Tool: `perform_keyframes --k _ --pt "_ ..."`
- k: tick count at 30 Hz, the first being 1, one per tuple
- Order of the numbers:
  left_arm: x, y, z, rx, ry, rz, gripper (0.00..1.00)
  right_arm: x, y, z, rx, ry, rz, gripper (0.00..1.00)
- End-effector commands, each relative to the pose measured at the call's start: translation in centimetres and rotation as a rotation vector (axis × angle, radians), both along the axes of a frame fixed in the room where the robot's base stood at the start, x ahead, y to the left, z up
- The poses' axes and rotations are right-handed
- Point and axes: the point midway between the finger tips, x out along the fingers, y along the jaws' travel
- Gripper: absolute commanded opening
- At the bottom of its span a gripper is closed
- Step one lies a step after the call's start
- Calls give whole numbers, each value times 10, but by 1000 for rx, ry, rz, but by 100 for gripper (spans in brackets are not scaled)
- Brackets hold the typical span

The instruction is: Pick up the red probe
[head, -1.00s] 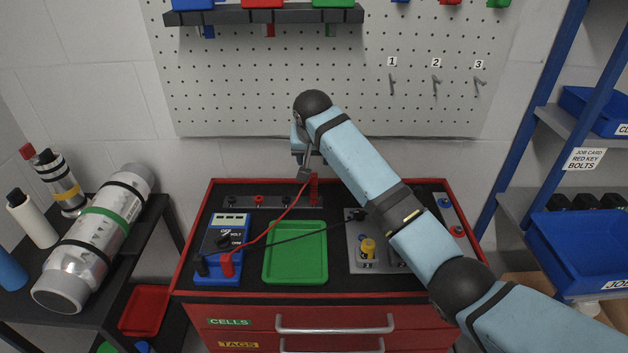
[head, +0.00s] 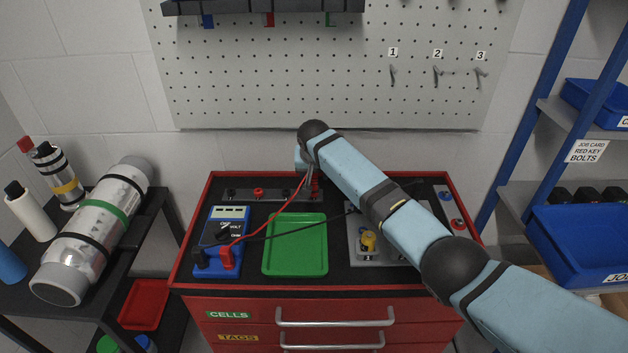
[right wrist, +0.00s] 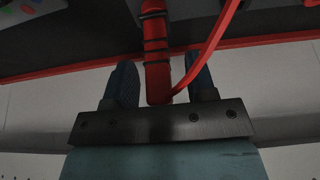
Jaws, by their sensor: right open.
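The red probe (head: 315,187) stands at the back of the red bench top, on or at a grey strip, mostly hidden by my right arm. A red lead runs from it to the blue meter (head: 223,241). In the right wrist view the probe (right wrist: 156,50) is a red rod with dark bands, its near end close to the gripper's palm. My right gripper (right wrist: 161,84) is open, with one blue finger on each side of the probe. Gaps show between both fingers and the rod. In the head view the gripper (head: 310,172) is largely hidden. My left gripper is out of view.
A green tray (head: 296,270) lies mid-bench, crossed by a black lead. A grey plate (head: 357,259) with a yellow part sits to its right, under my arm. The pegboard (head: 330,75) is behind. A silver cylinder (head: 125,190) lies on the left table.

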Motion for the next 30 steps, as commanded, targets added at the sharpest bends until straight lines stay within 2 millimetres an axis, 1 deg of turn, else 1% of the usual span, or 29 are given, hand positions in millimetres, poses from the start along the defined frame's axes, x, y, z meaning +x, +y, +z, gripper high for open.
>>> perform_keyframes --k 4,5,6,8,9,11,12,20,23,26,29,30 --pt "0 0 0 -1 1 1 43 0 0 0 1 0 0 51" --pt "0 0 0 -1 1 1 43 0 0 0 1 0 0 49" --pt "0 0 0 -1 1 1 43 0 0 0 1 0 0 40" --pt "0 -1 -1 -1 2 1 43 0 0 0 1 0 0 26" --pt "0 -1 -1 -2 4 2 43 0 0 0 1 0 0 17" --pt "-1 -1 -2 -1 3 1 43 0 0 0 1 0 0 3" --pt "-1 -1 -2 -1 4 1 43 0 0 0 1 0 0 0" --pt "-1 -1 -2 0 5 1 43 0 0 1 1 -1 0 0" --pt "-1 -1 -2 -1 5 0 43 0 1 5 1 -1 0 0" --pt "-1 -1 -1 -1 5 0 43 0 1 13 3 -3 1 0" --pt "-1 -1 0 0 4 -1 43 0 1 28 3 -3 1 0" --pt "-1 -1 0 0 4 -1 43 0 1 35 3 -4 1 0"
